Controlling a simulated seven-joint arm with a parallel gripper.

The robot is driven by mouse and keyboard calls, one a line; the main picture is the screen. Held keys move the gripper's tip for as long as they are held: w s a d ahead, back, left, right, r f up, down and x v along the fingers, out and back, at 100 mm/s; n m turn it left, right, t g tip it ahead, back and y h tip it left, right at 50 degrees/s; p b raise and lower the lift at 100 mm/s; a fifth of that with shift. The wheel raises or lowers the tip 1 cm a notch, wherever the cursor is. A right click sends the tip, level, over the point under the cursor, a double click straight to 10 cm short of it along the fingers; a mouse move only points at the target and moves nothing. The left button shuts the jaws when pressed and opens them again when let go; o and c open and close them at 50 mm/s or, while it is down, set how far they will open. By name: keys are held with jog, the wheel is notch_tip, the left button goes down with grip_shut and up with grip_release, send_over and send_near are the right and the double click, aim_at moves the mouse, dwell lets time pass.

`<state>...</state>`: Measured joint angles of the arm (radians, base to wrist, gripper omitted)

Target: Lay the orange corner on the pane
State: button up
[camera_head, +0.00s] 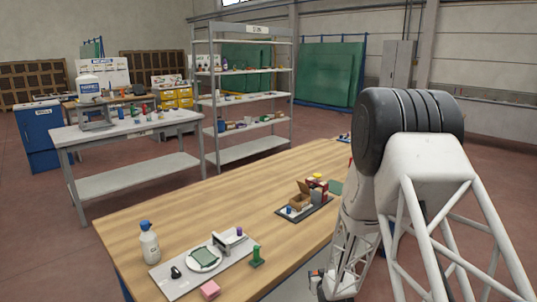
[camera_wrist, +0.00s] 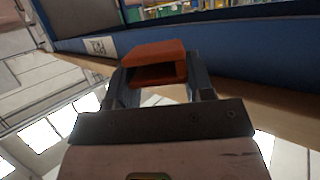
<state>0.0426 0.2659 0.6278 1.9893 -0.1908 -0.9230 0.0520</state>
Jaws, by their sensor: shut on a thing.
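The orange corner (camera_wrist: 153,60) is a hollow block, held between the two fingers of my gripper (camera_wrist: 156,82) in the wrist view. My gripper is shut on it. In the head view my gripper (camera_head: 320,281) is low at the table's front edge, partly hidden by my arm, and the corner cannot be made out clearly there. The pane (camera_head: 205,258) looks like a small pale square with a green edge. It lies on a round white plate on a grey board (camera_head: 170,279), to the left of my gripper and apart from it.
A white bottle (camera_head: 149,243), a pink block (camera_head: 210,290), a green stamp-like piece (camera_head: 257,257) and a grey upright device (camera_head: 227,242) stand around the pane. A dark tray (camera_head: 291,217) with boxes sits farther back. The table (camera_head: 180,212) is clear at its back left.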

jog(key=w+d+f, duration=0.1)
jog(key=d+f, duration=0.2)
jog(key=f, duration=0.6)
jog(key=w+d+f+m+h, duration=0.1)
jog(key=d+f, duration=0.2)
jog(key=f, duration=0.6)
jog(key=shift+d+f+h, duration=0.25)
jog(key=shift+f+h, duration=0.05)
jog(key=shift+f, duration=0.05)
jog(key=shift+a, duration=0.1)
jog(key=a, duration=0.6)
jog(key=shift+a, duration=0.4)
jog(key=shift+r, duration=0.1)
